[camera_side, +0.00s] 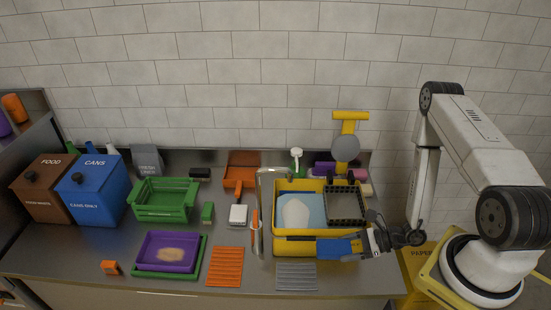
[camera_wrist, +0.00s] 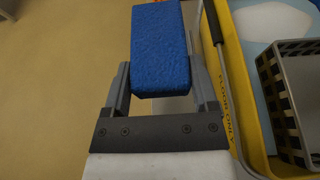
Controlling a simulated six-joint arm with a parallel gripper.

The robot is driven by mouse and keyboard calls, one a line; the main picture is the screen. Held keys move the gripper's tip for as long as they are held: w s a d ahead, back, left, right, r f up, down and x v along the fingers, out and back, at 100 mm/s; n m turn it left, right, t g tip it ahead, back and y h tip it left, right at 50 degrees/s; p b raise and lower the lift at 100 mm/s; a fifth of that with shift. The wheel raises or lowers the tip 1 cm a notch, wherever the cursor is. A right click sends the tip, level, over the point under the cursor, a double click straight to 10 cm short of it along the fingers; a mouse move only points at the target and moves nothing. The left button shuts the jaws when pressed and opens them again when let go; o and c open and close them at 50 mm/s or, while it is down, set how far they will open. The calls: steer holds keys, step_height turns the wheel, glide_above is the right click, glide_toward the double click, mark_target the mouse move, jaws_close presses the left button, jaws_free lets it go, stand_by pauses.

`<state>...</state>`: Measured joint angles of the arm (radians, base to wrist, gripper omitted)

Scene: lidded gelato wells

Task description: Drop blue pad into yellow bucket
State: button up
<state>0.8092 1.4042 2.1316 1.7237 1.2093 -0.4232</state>
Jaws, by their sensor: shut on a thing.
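My gripper (camera_side: 352,246) is shut on a blue pad (camera_side: 334,247), a textured block; the wrist view shows the pad (camera_wrist: 160,48) between the two fingers (camera_wrist: 160,88). The yellow bucket (camera_side: 291,247) stands on the counter with pale blue liquid and a white patch inside. A dark grid basket (camera_side: 345,205) sits at its right side. In the side view the pad overlaps the bucket's front wall. In the wrist view the bucket (camera_wrist: 250,110) is right of the pad, and the pad is outside its rim, with floor below.
A metal bar (camera_wrist: 215,22) runs along the bucket's near side. An upright metal piece (camera_side: 264,215) stands at its left. Orange (camera_side: 225,268) and grey (camera_side: 297,278) ribbed mats lie at the counter's front. A purple tray (camera_side: 168,252) and green crate (camera_side: 164,200) are further left.

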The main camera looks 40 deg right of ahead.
steer(key=s+a+f, duration=0.2)
steer(key=s+a, duration=0.2)
steer(key=s, duration=0.2)
steer(key=shift+a+f, duration=0.35)
steer(key=shift+f, duration=0.05)
steer(key=shift+w, duration=0.1)
glide_above(308, 275)
steer(key=s, duration=0.2)
step_height(308, 275, down, 7)
steer(key=shift+s+f, duration=0.1)
steer(key=shift+f, duration=0.1)
steer(key=shift+w+d+f, duration=0.1)
steer(key=shift+w+f, duration=0.45)
steer(key=shift+f, duration=0.1)
steer(key=shift+w+f, duration=0.55)
steer(key=shift+f, duration=1.4)
